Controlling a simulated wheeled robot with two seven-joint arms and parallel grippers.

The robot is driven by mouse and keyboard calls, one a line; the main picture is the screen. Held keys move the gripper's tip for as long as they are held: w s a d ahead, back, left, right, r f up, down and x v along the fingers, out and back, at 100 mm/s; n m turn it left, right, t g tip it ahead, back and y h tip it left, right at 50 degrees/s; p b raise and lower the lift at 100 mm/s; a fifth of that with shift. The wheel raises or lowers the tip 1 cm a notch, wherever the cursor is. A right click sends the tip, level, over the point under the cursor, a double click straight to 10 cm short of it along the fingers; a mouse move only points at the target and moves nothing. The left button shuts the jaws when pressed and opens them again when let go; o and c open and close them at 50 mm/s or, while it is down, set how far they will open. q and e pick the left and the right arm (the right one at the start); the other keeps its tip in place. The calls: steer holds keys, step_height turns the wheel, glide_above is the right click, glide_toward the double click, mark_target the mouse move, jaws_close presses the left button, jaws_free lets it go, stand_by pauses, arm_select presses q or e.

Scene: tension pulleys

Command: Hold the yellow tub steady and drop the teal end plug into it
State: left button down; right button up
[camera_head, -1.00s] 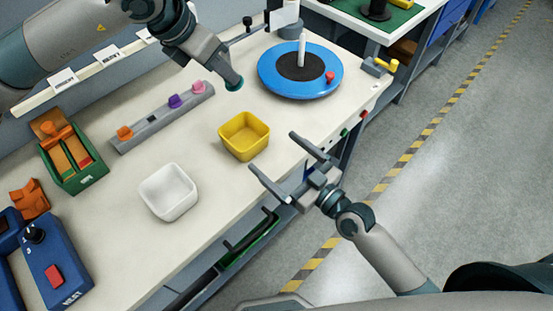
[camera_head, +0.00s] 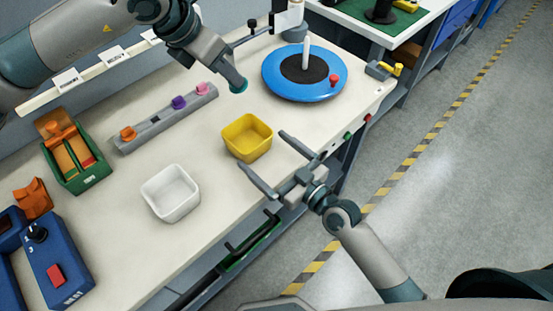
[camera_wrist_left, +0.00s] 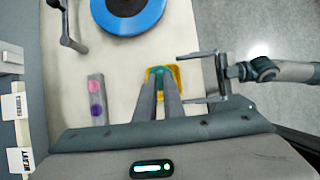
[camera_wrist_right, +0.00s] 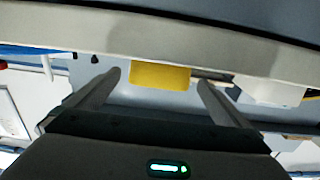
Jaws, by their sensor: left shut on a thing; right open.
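The yellow tub (camera_head: 247,151) stands on the bench near its front edge, with an empty inside. It also shows in the right wrist view (camera_wrist_right: 160,77). My right gripper (camera_head: 262,150) is open at the tub's front side, its fingers pointing at the tub and spread wide, apart from it. My left gripper (camera_head: 236,80) is shut on the teal end plug (camera_head: 238,87), held in the air behind the tub. In the left wrist view the teal plug (camera_wrist_left: 159,71) is at the fingertips, with the tub (camera_wrist_left: 176,103) seen below and partly hidden by the fingers.
A white tub (camera_head: 170,208) stands to the left of the yellow one. A grey rail (camera_head: 165,120) with orange, purple and pink plugs lies behind. A blue turntable (camera_head: 304,88) is at the back right. A green box (camera_head: 88,180) sits at the left.

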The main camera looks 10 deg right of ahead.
mark_target(236, 126)
steer(key=x, duration=0.8)
steer(key=c, duration=1)
